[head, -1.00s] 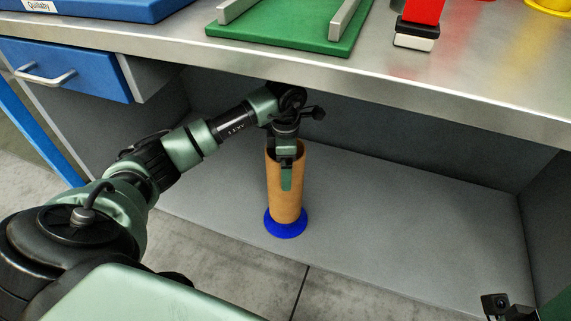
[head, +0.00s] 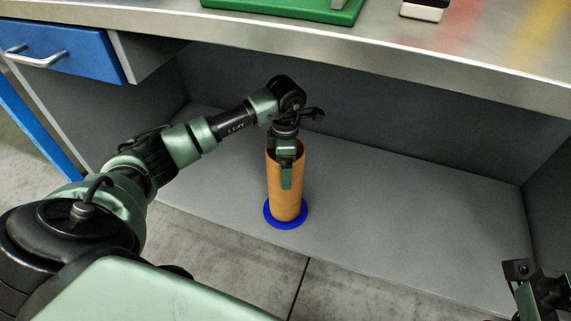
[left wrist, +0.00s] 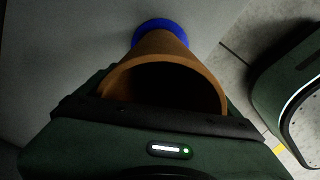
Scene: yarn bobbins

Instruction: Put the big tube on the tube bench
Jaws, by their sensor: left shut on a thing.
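The big tube, a brown cardboard cylinder (head: 279,195), is upright over a blue round disc (head: 286,222) on the low shelf under the worktop. My left gripper (head: 286,170) is at its top rim, shut on the tube wall, with one green finger outside the near side. In the left wrist view the tube's open mouth (left wrist: 165,65) lies between the jaws, with the blue disc (left wrist: 160,28) beyond. Whether the tube touches the disc is unclear. The green board on the worktop (head: 285,8), probably the tube bench, is cut off by the top edge. My right gripper (head: 540,290) is partly in view, bottom right.
The metal worktop edge (head: 400,68) overhangs the shelf above my left arm. A blue drawer (head: 65,50) hangs at the left. The grey shelf floor (head: 410,220) is bare right of the tube. A black and white block (head: 423,11) stands on the worktop.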

